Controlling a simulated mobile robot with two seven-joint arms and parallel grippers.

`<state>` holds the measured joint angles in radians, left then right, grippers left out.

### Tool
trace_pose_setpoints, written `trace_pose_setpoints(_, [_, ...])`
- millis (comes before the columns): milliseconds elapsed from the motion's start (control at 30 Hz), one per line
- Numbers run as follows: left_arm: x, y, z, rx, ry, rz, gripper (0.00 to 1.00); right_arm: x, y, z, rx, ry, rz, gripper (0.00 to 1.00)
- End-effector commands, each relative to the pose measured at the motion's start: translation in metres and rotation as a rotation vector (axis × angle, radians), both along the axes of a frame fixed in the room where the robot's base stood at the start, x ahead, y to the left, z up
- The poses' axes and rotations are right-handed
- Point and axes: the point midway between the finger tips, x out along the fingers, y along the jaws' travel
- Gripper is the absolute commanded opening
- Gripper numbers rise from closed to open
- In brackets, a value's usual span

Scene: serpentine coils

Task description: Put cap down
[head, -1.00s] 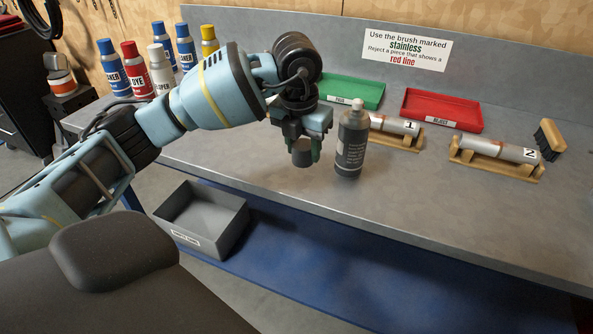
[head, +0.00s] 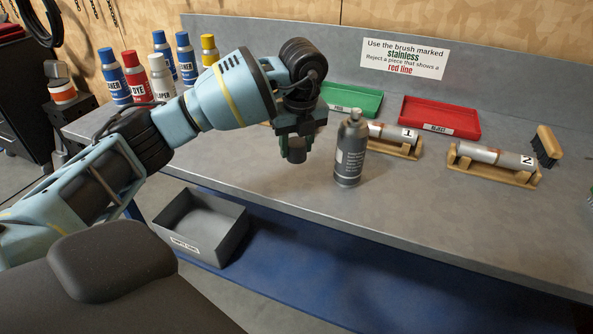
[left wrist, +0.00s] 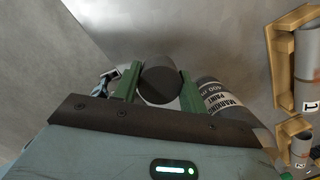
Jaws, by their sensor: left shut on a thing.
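The cap (head: 296,153) is a dark grey cylinder. My left gripper (head: 294,138) is shut on it, pointing down, and holds it at the bench near its front edge. The cap also shows in the left wrist view (left wrist: 160,80) between the two green fingers. I cannot tell whether the cap's lower end touches the bench. The dark grey marking paint can (head: 350,150) stands upright just right of the gripper, its top uncapped. It also shows in the left wrist view (left wrist: 222,100). My right gripper does not show.
Two pipe pieces on wooden stands, 1 (head: 396,136) and 2 (head: 495,160), are to the right. Behind them lie a green tray (head: 352,100) and a red tray (head: 440,115). A brush (head: 547,146) is at far right. Several cans stand at back left. A grey bin (head: 205,228) sits below the bench.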

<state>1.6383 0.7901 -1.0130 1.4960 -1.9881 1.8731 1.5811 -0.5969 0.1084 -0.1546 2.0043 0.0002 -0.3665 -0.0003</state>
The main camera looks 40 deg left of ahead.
Motion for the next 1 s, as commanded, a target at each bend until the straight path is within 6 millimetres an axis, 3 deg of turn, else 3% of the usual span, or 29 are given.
trace_pose_setpoints(100, [-0.001,0.000,-0.019,0.001,0.002,-0.001,0.21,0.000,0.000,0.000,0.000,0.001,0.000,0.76])
trace_pose_setpoints(467, [0.000,0.000,-0.033,0.001,0.001,-0.001,0.21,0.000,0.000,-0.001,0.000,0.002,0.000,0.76])
trace_pose_setpoints(700, [0.000,0.000,-0.063,0.001,0.001,-0.001,0.21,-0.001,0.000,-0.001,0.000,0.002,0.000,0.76])
trace_pose_setpoints(1000, [0.000,0.000,-0.066,0.000,-0.001,-0.001,0.21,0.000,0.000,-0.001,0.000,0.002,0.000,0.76])
